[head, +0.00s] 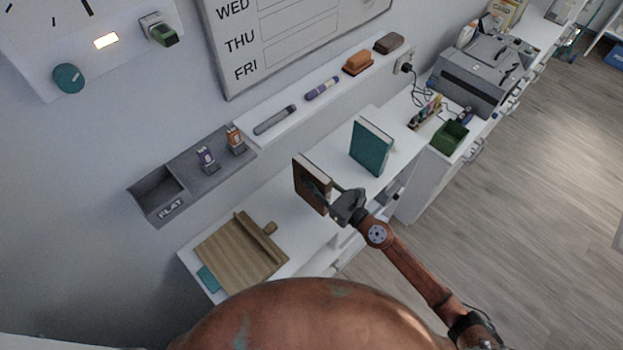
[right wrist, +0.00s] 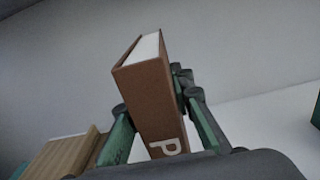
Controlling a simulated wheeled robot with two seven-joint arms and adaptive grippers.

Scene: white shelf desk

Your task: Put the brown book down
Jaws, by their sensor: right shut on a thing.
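The brown book (head: 311,184) is upright over the white desk top in the head view, between the wooden stand and a teal book. My right gripper (head: 345,203) is shut on its near side. In the right wrist view the brown book (right wrist: 150,95) stands between the two green fingers (right wrist: 165,135), tilted a little, with a white letter P low on its spine. I cannot tell whether its bottom edge touches the desk; the gripper hides it. My left gripper is not in view.
The white desk (head: 295,222) also bears an upright teal book (head: 371,147) to the right and a wooden stand (head: 240,252) to the left. A wall ledge with markers (head: 274,120) runs behind.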

